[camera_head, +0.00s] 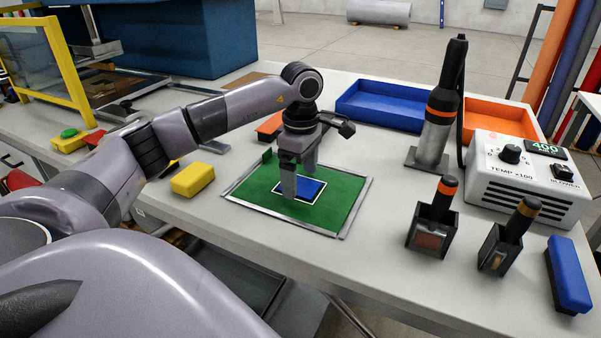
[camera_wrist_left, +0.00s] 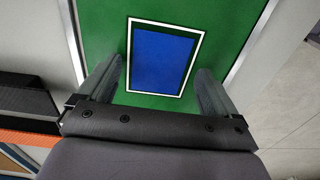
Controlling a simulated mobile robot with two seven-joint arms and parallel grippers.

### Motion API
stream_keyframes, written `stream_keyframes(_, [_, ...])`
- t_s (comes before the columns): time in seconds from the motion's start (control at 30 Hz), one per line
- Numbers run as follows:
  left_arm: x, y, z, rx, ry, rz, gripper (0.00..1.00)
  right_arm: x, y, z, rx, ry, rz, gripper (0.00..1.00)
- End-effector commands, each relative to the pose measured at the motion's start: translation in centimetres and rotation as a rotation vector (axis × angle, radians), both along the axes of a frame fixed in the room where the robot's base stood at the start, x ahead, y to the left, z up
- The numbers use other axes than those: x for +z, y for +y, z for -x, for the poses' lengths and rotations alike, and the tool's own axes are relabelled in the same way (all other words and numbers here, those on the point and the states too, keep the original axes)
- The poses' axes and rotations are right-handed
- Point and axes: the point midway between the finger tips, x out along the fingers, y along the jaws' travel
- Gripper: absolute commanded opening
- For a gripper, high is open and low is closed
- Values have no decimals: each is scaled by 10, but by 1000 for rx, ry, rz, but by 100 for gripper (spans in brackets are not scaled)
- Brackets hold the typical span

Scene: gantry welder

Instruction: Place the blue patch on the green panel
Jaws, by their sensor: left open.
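The green panel (camera_head: 334,212) lies flat in a thin metal frame on the grey table. The blue patch (camera_head: 311,189) lies on the panel, inside a white outlined rectangle. The left wrist view shows the blue patch (camera_wrist_left: 161,60) within the white outline, slightly skewed to it, with a strip of green (camera_wrist_left: 112,30) around. My left gripper (camera_head: 298,185) is over the panel, its fingers pointing down. Its fingers (camera_wrist_left: 160,85) are open, one on each side of the patch and apart from it. My right gripper is not in view.
A yellow block (camera_head: 193,179) lies left of the panel. Blue (camera_head: 380,103) and orange (camera_head: 500,117) trays stand behind. A hot-air tool (camera_head: 437,120), a heater unit (camera_head: 520,180), two holders with rollers (camera_head: 432,225) and a blue block (camera_head: 568,273) are on the right.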

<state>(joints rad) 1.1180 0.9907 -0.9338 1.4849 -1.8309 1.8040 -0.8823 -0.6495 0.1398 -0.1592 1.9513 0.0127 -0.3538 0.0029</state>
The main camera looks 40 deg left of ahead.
Motion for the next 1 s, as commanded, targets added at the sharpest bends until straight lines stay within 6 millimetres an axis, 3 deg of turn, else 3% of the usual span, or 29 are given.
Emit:
stream_keyframes(0.2, [58,2,-3,4,-16,-1,92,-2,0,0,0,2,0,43])
stream_keyframes(0.4, [96,3,-2,5,-16,-4,92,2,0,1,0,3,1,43])
stream_keyframes(0.6, [110,3,-2,6,-15,-4,92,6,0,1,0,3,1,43])
stream_keyframes(1.0, [111,4,-2,7,-15,-4,92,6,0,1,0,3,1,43])
